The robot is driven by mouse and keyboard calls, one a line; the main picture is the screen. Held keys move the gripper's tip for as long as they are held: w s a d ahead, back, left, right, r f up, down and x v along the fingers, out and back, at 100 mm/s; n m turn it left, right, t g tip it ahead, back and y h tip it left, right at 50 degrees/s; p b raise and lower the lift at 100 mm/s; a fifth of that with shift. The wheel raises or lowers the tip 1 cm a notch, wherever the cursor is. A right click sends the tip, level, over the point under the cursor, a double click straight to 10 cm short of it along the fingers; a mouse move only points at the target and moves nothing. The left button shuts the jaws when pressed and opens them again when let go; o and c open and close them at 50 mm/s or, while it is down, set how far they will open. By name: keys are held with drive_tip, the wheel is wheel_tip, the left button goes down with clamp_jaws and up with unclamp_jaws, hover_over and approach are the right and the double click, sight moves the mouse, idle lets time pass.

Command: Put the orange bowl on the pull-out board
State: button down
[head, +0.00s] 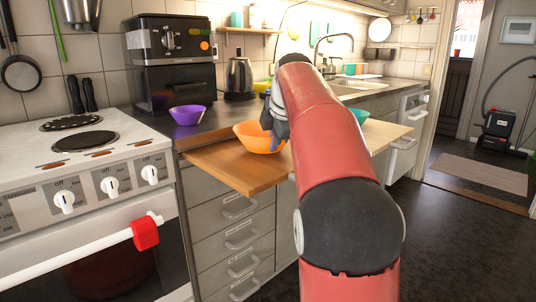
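The orange bowl (257,138) is upright over the right part of the brown wooden pull-out board (222,164), close to the counter. I cannot tell surely whether its base touches the board. My gripper (270,137) is at the bowl's right side, by its rim. The fingertips are small and partly hidden behind my red arm, so I cannot see whether they grip the rim.
A purple bowl (187,115) stands on the counter left of the board. A teal bowl (360,115) is right of my arm, near a pale board (386,133). The cooker (84,160) stands at left. The board's left half is bare.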

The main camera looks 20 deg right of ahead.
drive_tip(key=shift+f, duration=0.55)
drive_tip(key=shift+r, duration=0.15)
drive_tip(key=c, duration=1.7)
unclamp_jaws()
drive_tip(key=shift+s+r, duration=0.15)
drive_tip(key=shift+r, duration=0.25)
drive_tip(key=p+v, duration=0.2)
drive_tip(key=v, duration=0.9)
drive_tip(key=shift+s+r, duration=0.1)
